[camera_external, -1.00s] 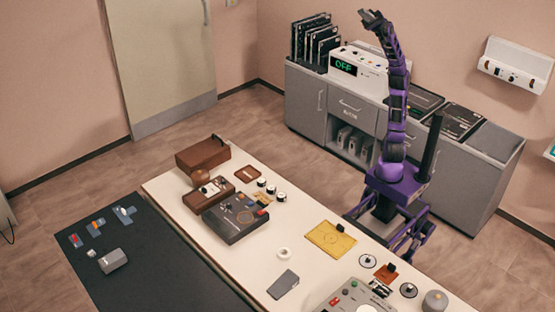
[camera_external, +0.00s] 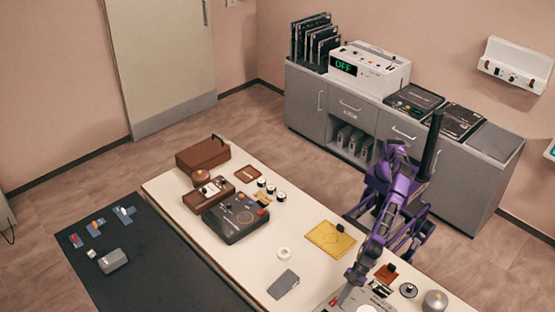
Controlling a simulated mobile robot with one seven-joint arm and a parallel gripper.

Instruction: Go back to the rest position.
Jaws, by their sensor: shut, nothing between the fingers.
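My purple arm is folded down and reaches forward over the near right part of the white table (camera_external: 262,258). My gripper (camera_external: 343,294) is low at the arm's end, over the grey control console (camera_external: 325,304) at the bottom edge of the view. The gripper is shut with nothing in it. Whether it touches the console cannot be told from here. The arm hides part of the console and a round white disc beside it.
A yellow tray (camera_external: 330,238), white ring (camera_external: 284,253), grey block (camera_external: 283,284), orange-brown block (camera_external: 386,273) and grey knob (camera_external: 435,300) are near the arm. A dark mat (camera_external: 150,268) lies left. Grey cabinets (camera_external: 308,101) stand behind, with floor between.

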